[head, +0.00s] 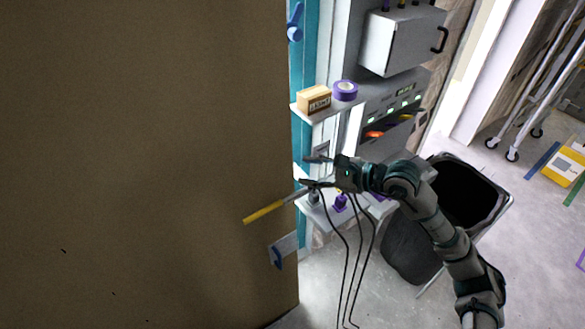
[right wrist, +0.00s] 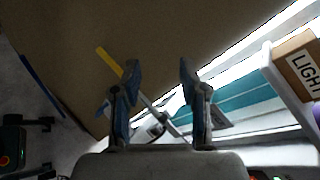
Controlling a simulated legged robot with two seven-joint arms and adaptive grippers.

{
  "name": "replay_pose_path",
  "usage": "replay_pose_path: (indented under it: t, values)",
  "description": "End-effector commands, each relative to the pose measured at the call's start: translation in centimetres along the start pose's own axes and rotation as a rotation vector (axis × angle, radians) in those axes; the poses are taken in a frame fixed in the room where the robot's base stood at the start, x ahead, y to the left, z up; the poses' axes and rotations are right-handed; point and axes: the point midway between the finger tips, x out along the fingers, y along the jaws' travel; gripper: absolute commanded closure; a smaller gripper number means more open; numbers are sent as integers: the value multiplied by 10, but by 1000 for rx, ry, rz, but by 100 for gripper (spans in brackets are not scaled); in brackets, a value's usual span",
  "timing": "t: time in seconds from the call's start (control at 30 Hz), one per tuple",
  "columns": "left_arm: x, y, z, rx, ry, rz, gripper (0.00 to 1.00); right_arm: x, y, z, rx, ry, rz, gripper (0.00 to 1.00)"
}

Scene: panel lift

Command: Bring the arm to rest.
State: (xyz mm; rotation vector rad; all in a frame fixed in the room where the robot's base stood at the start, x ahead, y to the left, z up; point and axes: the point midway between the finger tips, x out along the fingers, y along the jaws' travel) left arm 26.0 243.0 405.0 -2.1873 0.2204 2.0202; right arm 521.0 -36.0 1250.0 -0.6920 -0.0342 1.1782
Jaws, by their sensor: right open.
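My right gripper (head: 312,171) reaches in from the right in the head view. Its jaws are apart with nothing held between them, beside the right edge of the large brown panel (head: 140,150). In the right wrist view the two fingers of the right gripper (right wrist: 158,75) stand well apart. A tool with a yellow handle (head: 263,212) and grey shaft lies across the panel's edge in the head view, just below the gripper. The yellow handle (right wrist: 110,62) also shows beyond the fingers in the right wrist view; whether it touches them is unclear. My left gripper is not seen in the head view.
A shelf (head: 303,113) holds a cardboard box (head: 314,99) and purple tape (head: 345,90), above and behind the gripper. A black bin (head: 465,190) stands behind my right arm. Dark cables (head: 348,260) hang below the gripper. Open floor (head: 545,260) lies at right.

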Motion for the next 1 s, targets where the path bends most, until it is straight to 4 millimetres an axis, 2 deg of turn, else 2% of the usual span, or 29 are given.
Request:
replay_pose_path:
  t: [0.17,0.6,0.7,0.77,0.87,0.93,1.0]
  values:
    - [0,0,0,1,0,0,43,-10,0,0,0,0,0,57]
    - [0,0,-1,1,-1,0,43,-10,1,0,2,-4,1,57]
    - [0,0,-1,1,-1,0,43,-5,10,8,54,-75,9,57]
    - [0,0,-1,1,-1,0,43,0,21,21,142,-184,18,57]
    - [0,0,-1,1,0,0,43,-2,37,48,411,-468,20,57]
    - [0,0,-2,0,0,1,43,-18,35,60,688,-707,-5,57]
    - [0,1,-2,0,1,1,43,-41,23,52,1003,-935,-61,57]
